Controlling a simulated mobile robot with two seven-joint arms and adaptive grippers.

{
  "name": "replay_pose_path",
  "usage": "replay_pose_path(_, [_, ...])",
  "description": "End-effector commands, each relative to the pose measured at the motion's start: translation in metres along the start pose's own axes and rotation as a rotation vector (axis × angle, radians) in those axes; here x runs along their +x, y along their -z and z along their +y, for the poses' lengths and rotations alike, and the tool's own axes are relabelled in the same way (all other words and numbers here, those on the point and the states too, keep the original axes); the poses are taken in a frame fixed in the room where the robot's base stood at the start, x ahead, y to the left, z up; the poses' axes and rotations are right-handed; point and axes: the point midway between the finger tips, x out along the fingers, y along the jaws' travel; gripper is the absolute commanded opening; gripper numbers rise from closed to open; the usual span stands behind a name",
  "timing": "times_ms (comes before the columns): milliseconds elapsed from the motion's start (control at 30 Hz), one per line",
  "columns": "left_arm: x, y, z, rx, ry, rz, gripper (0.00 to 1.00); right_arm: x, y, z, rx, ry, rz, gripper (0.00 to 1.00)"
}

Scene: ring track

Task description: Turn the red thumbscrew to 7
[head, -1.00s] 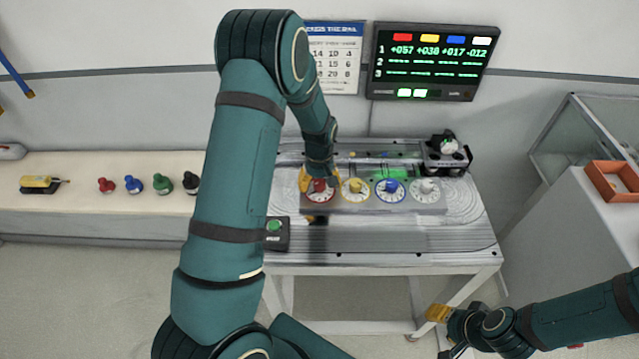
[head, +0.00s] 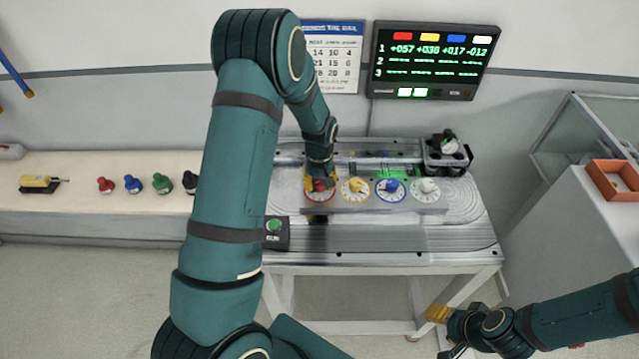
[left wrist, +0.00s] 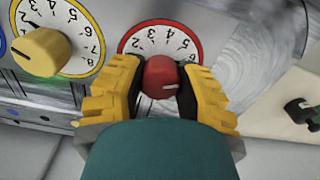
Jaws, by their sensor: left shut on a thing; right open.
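The red thumbscrew (left wrist: 161,76) stands on a white dial with a red rim (left wrist: 160,38), at the left end of a row of dials. My left gripper (head: 320,183) comes down over it from above. In the left wrist view its two yellow fingers (left wrist: 161,88) hold the red knob from both sides. The knob's white mark points right in that view. My right gripper (head: 437,332) is open and empty at lower right, away from the table.
Yellow (head: 354,187), blue (head: 391,187) and white (head: 428,187) thumbscrews stand to the right on the same block. A black box with a green button (head: 274,228) sits at the table's left edge.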

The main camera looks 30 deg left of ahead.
Motion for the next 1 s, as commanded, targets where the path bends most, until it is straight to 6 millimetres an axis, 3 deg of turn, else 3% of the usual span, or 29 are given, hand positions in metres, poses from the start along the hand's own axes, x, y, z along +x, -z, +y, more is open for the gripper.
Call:
replay_pose_path(500, [0.001, 0.001, 0.000, 0.330, -0.001, 0.003, 0.00, 0.015, -0.002, 0.005, 0.000, -0.003, 0.000, 0.47])
replay_pose_path(1000, [0.000, 0.001, 0.000, 0.418, 0.000, 0.002, 0.00, 0.017, -0.002, 0.006, 0.000, -0.004, 0.000, 0.47])
